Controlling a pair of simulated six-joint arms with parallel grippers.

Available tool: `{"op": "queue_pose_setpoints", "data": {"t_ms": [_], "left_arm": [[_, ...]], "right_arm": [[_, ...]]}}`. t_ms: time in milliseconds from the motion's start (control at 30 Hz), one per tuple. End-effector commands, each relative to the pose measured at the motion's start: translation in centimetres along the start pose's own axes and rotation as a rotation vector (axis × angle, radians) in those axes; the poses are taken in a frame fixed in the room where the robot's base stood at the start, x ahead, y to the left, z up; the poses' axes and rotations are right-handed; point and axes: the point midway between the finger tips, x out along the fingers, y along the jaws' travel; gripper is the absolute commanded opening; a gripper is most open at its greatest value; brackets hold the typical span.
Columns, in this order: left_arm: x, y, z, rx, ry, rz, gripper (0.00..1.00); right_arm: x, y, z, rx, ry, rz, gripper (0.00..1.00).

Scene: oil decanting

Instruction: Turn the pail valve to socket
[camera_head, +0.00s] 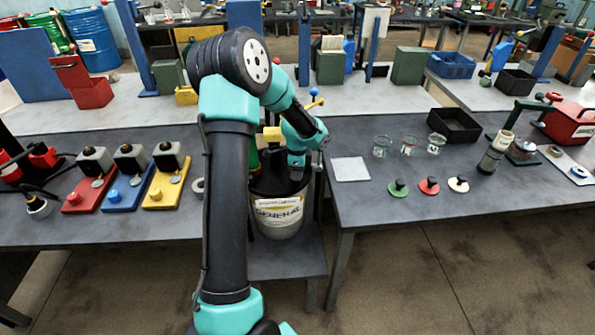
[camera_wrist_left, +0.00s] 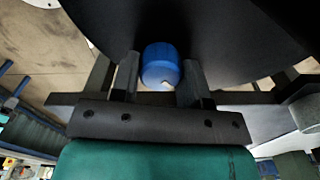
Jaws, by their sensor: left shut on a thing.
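The grey pail (camera_head: 279,216) with a "GENERAL" label stands on a low shelf between two tables in the head view. My left gripper (camera_head: 297,170) points down at the pail's dark top, and my arm hides much of that area. In the left wrist view, my left gripper (camera_wrist_left: 160,82) is shut on a blue knob (camera_wrist_left: 161,66), with one finger on each side of it. A large dark round surface lies behind the knob. The valve body and the socket cannot be made out. My right gripper is out of view.
Red, blue and yellow stations (camera_head: 163,188) stand on the left table. A yellow block (camera_head: 272,134) stands close behind the pail. The right table holds a white square (camera_head: 350,169), glass jars (camera_head: 409,146), coloured lids (camera_head: 429,186) and a black tray (camera_head: 454,125).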

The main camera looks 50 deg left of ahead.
Motion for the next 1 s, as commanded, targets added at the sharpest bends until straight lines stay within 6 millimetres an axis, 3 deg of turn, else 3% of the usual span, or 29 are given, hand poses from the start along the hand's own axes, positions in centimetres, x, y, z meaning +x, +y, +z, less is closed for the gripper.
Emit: {"op": "queue_pose_setpoints", "data": {"t_ms": [467, 1000], "left_arm": [[-0.04, -0.05, 0.0, -0.153, 0.0, 0.0, 0.18], [-0.05, -0.18, 0.05, -0.629, 0.0, -0.001, 0.18]], "right_arm": [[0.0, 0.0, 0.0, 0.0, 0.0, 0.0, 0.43], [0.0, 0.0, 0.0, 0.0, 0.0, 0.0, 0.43]]}}
